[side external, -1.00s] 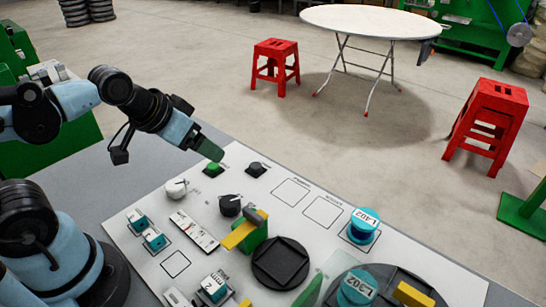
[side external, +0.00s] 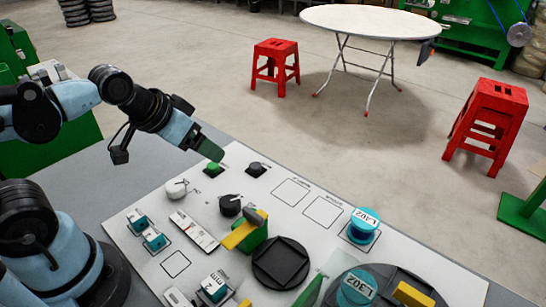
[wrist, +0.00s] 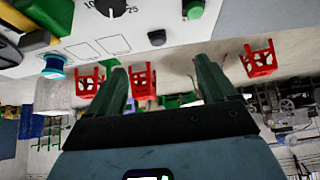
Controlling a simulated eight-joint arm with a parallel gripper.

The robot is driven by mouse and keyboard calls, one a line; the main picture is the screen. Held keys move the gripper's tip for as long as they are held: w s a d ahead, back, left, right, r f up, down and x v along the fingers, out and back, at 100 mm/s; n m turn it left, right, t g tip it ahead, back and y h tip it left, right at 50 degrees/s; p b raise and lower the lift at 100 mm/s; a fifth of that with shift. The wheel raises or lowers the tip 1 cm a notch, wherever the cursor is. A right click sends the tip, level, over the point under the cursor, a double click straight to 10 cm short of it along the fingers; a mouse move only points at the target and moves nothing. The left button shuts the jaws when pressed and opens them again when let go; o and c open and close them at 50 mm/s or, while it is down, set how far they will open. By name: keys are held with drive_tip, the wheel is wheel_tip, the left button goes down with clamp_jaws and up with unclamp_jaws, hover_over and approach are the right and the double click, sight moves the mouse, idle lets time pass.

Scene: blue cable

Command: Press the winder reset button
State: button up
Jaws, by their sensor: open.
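A white control panel (side external: 290,218) carries a green round button (side external: 212,169) and a black button (side external: 256,169) near its far edge. I cannot read which one is the winder reset. My gripper (side external: 209,150) is just above and behind the green button, tilted down toward the panel, with no visible contact. In the wrist view my two green fingers (wrist: 160,66) are apart with nothing between them. The green button (wrist: 194,9) is at the top, above the right finger, and the black button (wrist: 157,38) is left of it.
A black dial (side external: 230,205), a white knob (side external: 176,189), and a yellow-and-green handle (side external: 246,232) stand on the panel. Teal spools (side external: 362,226) sit at right. Red stools (side external: 276,66) and a round white table (side external: 375,22) are on the floor beyond.

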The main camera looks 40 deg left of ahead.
clamp_jaws()
idle(0.5)
idle(1.3)
